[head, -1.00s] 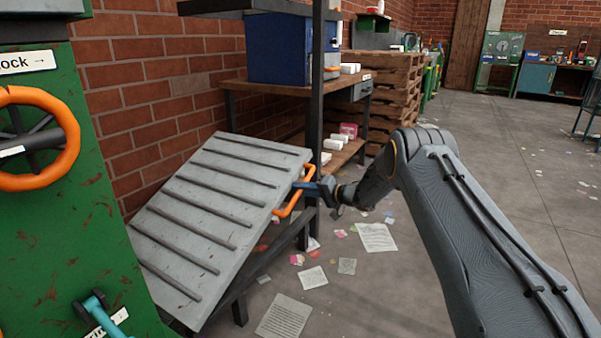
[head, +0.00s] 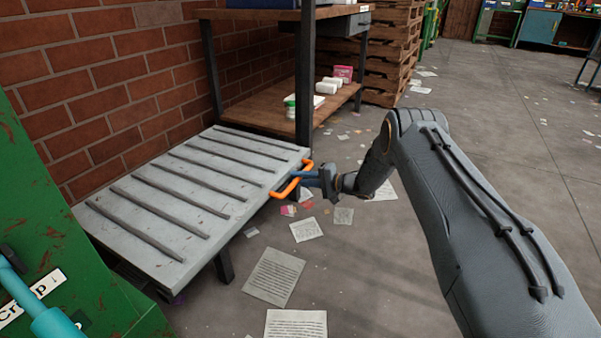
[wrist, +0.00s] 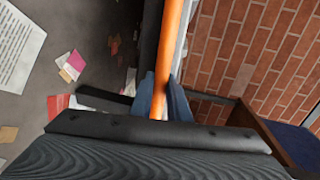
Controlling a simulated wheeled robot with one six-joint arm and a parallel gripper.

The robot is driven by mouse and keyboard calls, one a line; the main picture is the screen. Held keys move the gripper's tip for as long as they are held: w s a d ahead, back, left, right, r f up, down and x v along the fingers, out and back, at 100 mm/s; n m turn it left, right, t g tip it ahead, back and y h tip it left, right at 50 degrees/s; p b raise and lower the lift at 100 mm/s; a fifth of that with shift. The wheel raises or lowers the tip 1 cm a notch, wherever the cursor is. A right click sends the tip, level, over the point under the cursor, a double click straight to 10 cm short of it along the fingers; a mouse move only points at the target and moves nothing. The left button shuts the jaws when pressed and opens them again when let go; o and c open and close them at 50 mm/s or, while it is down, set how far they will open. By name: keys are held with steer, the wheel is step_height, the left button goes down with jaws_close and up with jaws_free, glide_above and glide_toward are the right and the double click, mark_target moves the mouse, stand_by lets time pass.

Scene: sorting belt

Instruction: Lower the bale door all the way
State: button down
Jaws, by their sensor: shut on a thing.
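The bale door (head: 200,190) is a grey ribbed panel hinged at the green machine. In the head view it lies nearly flat, with a slight tilt I cannot measure exactly. Its orange handle (head: 280,192) is on the outer edge. My gripper (head: 306,175) is shut on this handle. In the wrist view the orange bar (wrist: 174,50) runs between my blue fingers (wrist: 172,102). Part of the handle is hidden by the fingers.
A wooden workbench (head: 278,108) with a dark leg stands just behind the door. The brick wall (head: 100,90) is on the left. The green machine (head: 60,230) is at the front left. Papers (head: 274,277) lie on the open floor.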

steer(key=shift+s+a+f, duration=0.1)
steer(key=shift+a+f, duration=0.15)
steer(key=shift+f, duration=0.35)
steer(key=shift+s+f, duration=0.1)
steer(key=shift+f, duration=0.05)
steer(key=c, duration=1.7)
jaws_free()
steer(key=shift+f, duration=0.1)
steer(key=shift+w+d+r, duration=0.2)
steer(key=shift+d+r, duration=0.05)
steer(key=shift+d, duration=0.05)
steer(key=shift+p+v, duration=1.5)
steer(key=shift+v, duration=2.4)
steer(key=shift+r, duration=0.1)
